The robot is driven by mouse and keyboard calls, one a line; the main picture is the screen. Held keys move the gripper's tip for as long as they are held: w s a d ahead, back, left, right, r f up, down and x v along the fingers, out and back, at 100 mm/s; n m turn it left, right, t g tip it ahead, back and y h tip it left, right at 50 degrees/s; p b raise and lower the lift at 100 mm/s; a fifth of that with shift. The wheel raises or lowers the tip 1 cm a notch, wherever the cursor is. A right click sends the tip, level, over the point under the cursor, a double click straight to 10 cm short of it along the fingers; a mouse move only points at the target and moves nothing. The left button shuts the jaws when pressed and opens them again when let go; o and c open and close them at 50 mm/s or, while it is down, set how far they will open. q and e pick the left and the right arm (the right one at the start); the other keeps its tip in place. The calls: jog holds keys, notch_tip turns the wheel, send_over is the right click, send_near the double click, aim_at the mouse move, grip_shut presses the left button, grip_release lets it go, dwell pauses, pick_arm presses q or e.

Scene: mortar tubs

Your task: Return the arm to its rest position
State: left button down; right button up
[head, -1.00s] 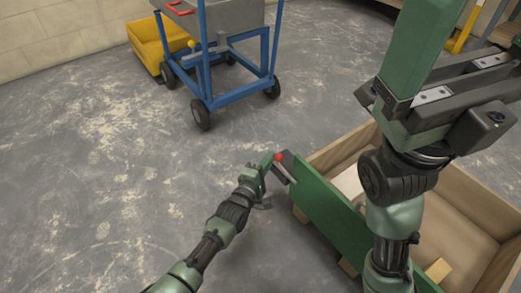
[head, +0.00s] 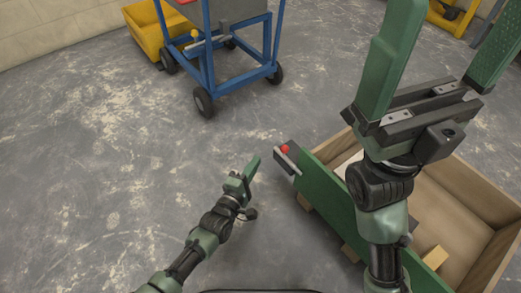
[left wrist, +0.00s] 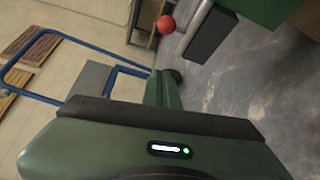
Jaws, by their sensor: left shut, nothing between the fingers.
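My left gripper (head: 254,163) is shut and empty. It hangs over bare floor, to the left of the wooden crate with the green side, apart from it. One green finger also shows in the left wrist view (left wrist: 163,92). My right gripper (head: 450,40) is large in the upper right of the head view, its two green fingers wide apart with nothing between them. The far ends of its fingers reach the picture edge. My right forearm hides part of the crate.
The crate (head: 478,180) has a green side panel (head: 330,205) with a dark block and a red ball (head: 284,149) at its corner. The ball shows in the left wrist view (left wrist: 166,24). A blue wheeled cart (head: 245,78) and yellow tub (head: 148,32) stand behind. Floor at left is clear.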

pick_arm(q)
jog(key=shift+s+a, duration=0.3)
jog(key=shift+s, duration=0.35)
jog(key=shift+r, duration=0.1)
